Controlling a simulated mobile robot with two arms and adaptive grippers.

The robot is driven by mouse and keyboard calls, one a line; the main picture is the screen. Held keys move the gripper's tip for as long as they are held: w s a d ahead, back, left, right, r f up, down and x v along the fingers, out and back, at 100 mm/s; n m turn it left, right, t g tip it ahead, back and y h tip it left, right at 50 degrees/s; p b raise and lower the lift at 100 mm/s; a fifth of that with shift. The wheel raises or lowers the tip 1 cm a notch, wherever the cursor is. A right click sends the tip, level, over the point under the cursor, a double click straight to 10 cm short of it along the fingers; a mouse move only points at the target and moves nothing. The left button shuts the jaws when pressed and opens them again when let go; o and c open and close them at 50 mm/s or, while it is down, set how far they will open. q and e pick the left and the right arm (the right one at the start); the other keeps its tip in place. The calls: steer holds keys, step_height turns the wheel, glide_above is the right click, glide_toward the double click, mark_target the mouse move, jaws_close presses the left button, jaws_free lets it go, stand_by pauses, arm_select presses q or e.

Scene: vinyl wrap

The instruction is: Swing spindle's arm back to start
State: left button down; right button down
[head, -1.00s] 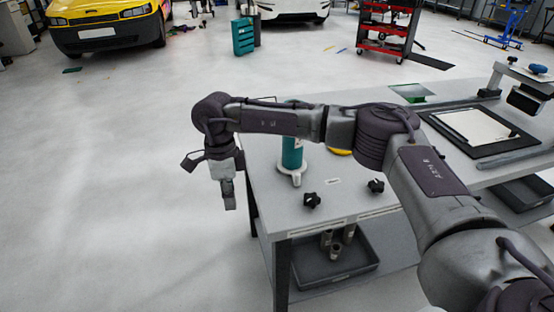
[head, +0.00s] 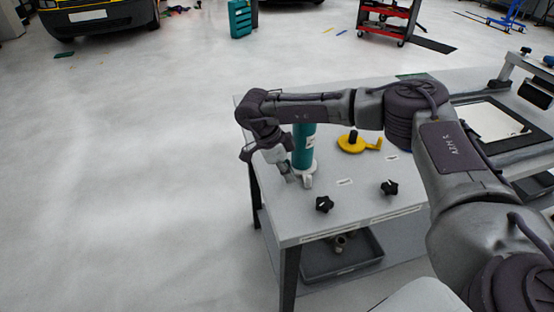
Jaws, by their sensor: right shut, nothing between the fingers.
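The spindle appears to be the upright teal roll (head: 303,146) on a white round base on the bench's left part. A short white arm (head: 307,182) sticks out from that base toward the front. My right gripper (head: 289,179) is shut and empty, pointing down just left of the base and its arm. I cannot tell whether it touches them. My right arm passes in front of the roll's upper end and hides it. My left gripper is not in view.
A yellow disc with a handle (head: 352,144) lies right of the roll. Two black star knobs (head: 324,204) and (head: 389,188) sit near the bench's front edge. A dark bin (head: 340,258) stands on the lower shelf. The floor to the left is clear.

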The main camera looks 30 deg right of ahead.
steer(key=shift+s+d+r, duration=0.15)
steer(key=shift+s+d, duration=0.45)
steer(key=shift+d, duration=0.45)
